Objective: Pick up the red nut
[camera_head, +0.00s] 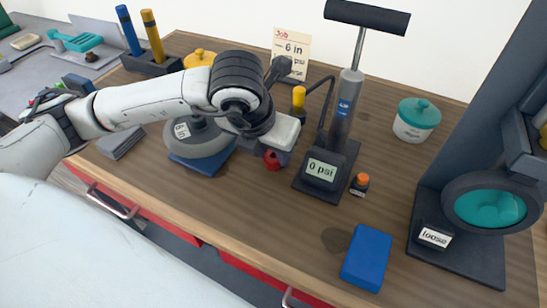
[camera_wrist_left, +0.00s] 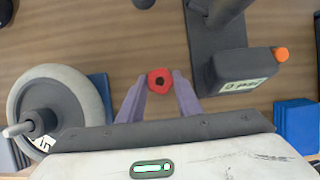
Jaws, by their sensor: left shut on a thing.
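The red nut (camera_head: 271,160) is a small ring with a dark hole. My left gripper (camera_head: 276,154) reaches over the wooden bench from the left, and its fingers are shut on the nut. In the left wrist view the nut (camera_wrist_left: 159,80) sits between the two pale purple fingertips (camera_wrist_left: 160,86), which touch its sides. I cannot tell whether the nut still touches the bench. My right gripper is in neither view.
The pump (camera_head: 343,110) with its "0 psi" display stands just right of the gripper. A grey wheel (camera_head: 190,140) on a blue block is close on its left. A blue block (camera_head: 367,257) and the wheel stand marked "loose" (camera_head: 455,262) are at right. Bare bench lies in front.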

